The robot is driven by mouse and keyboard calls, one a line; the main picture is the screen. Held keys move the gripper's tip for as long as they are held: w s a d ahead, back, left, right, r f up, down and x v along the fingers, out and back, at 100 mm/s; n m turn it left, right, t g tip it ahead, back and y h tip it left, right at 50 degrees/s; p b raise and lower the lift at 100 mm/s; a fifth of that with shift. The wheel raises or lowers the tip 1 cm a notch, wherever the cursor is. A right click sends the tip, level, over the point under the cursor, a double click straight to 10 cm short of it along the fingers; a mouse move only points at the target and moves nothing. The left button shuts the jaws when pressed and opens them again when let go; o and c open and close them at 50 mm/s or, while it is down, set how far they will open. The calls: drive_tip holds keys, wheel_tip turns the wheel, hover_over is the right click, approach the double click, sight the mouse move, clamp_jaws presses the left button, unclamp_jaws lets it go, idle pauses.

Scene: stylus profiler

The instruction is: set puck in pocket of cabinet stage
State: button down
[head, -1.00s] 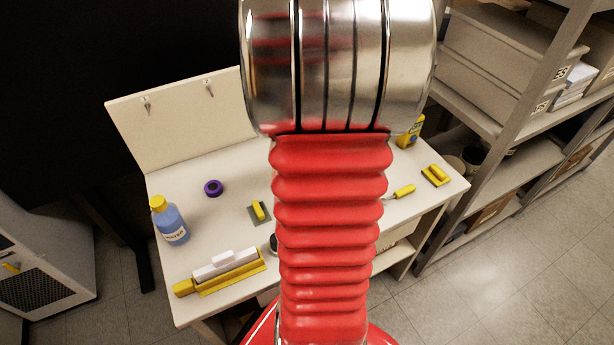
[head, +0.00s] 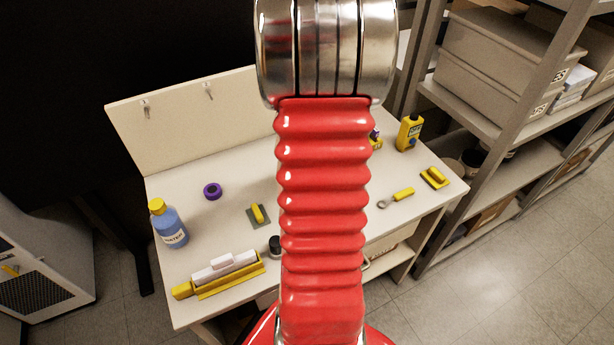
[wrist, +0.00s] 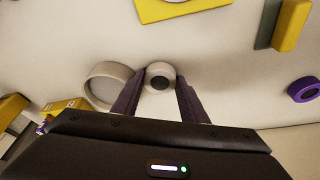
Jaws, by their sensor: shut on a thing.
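My gripper (wrist: 159,88) shows in the wrist view, its two dark fingers shut on a small pale round puck (wrist: 160,70) with a dark centre. A larger pale ring-shaped piece (wrist: 88,88) with a raised rim lies just left of the puck and partly behind the left finger. I cannot tell whether this ring is the pocket of the cabinet stage. I cannot tell how high the puck is above the surface. In the head view my own arm hides the gripper, the puck and the ring.
The pale workbench (head: 225,160) carries a blue bottle (head: 170,225), purple ring (head: 212,191), yellow-handled scraper (head: 258,214), long yellow tool (head: 220,272), small dark-topped jar (head: 275,245), yellow bottle (head: 409,133) and yellow-handled block (head: 435,177). A yellow plate (wrist: 205,6) lies near the wrist view's top. Shelving (head: 500,130) stands right.

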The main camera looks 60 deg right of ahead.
drive_tip(key=shift+f, duration=0.3)
drive_tip(key=c, duration=1.4)
unclamp_jaws()
drive_tip(key=shift+f, duration=0.1)
drive_tip(key=shift+o, duration=0.2)
drive_tip(key=v, duration=1.2)
